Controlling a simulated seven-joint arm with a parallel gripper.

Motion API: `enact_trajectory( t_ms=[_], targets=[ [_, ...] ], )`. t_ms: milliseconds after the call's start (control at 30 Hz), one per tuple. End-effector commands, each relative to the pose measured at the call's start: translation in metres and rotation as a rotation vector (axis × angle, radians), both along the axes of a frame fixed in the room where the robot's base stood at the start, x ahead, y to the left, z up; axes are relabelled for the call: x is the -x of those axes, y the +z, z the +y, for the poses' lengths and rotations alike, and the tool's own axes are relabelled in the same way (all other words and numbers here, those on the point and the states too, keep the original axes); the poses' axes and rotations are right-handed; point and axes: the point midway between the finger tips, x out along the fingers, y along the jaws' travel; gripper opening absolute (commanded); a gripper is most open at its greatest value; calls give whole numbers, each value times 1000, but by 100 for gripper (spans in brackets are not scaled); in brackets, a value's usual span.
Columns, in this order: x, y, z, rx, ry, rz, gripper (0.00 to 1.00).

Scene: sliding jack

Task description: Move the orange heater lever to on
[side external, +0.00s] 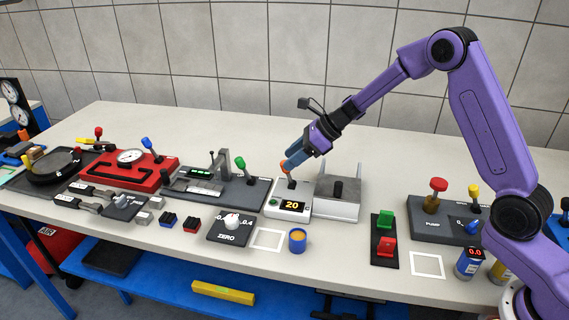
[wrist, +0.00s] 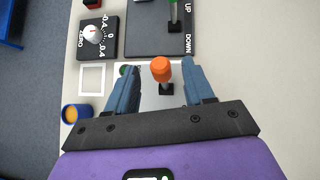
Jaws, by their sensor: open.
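The orange heater lever (wrist: 161,69) shows in the wrist view as an orange knob on a dark base, between my two open fingers. My gripper (wrist: 161,80) is open, with one blue finger on each side of the knob and a visible gap to each. In the side external view my gripper (side external: 291,162) reaches down over the white heater unit (side external: 275,207), and the orange knob (side external: 284,164) shows at its fingertips. Whether the fingers touch the lever is not clear; the unit is partly hidden by my gripper in the wrist view.
A dark panel with a green-knobbed lever (side external: 240,163) stands just left of the heater. A grey metal block (side external: 338,198) adjoins its right side. The ZERO dial (side external: 232,221) and an orange-topped blue cup (side external: 297,240) are in front.

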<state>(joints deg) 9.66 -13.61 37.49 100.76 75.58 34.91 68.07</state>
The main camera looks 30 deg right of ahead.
Motion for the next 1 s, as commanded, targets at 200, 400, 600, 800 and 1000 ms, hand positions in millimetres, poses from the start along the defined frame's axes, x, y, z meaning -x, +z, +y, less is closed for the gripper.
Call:
enact_trajectory(
  t_ms=[200, 400, 600, 800, 1000],
  targets=[
    [-11, -20, 16, 0, 0, 2, 52],
    [-14, -25, 21, 1, 1, 1, 52],
    [-14, -25, 21, 0, 0, 0, 52],
    [-14, -25, 21, 0, 0, 0, 0],
    [-14, -25, 20, -2, 0, -1, 0]
  ],
)
